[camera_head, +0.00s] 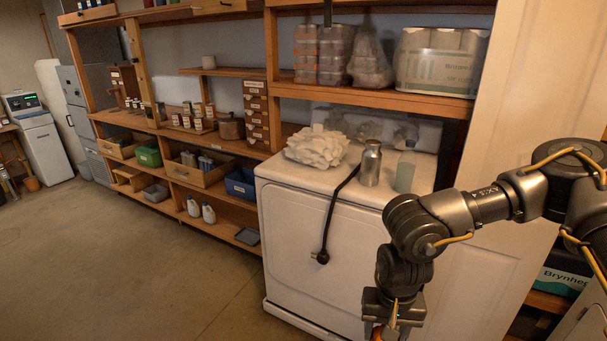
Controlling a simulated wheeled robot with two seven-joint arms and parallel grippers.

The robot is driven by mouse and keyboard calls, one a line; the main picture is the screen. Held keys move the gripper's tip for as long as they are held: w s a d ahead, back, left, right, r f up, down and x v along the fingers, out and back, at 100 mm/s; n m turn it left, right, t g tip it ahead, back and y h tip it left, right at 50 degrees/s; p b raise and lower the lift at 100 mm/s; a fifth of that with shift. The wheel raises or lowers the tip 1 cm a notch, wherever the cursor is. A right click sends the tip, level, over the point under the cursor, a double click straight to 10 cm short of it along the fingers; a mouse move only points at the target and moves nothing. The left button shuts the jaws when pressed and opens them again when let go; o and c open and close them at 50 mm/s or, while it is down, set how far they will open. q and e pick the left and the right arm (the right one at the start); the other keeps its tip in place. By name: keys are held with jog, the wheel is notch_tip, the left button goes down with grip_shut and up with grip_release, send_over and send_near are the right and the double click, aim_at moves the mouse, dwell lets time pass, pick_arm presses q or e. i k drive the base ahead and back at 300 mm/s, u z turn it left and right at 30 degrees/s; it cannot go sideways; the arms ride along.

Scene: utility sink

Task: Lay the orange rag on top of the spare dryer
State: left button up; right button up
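A white dryer (290,215) stands in the middle, a black cord with a plug (327,235) hanging down its front. I take it for the spare dryer. On its top are a pile of white crumpled cloth or paper (317,147), a metal bottle (370,164) and a clear greenish bottle (405,172). My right gripper (388,331) points down in front of the dryer, cut off by the bottom edge. A small orange patch (377,333) shows at its fingers; I cannot tell whether it is the rag. My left gripper is out of view.
Wooden shelves (215,145) with bins, jars and small drawers run along the wall left of the dryer. A shelf (385,98) with wrapped packs hangs above it. The dryer top's front strip is bare. The floor (130,260) at left is clear. A white door or panel (530,100) stands at right.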

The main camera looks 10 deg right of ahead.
aim_at(391, 173)
jog(key=u, duration=0.5)
jog(key=i, duration=1.45)
jog(key=z, duration=0.55)
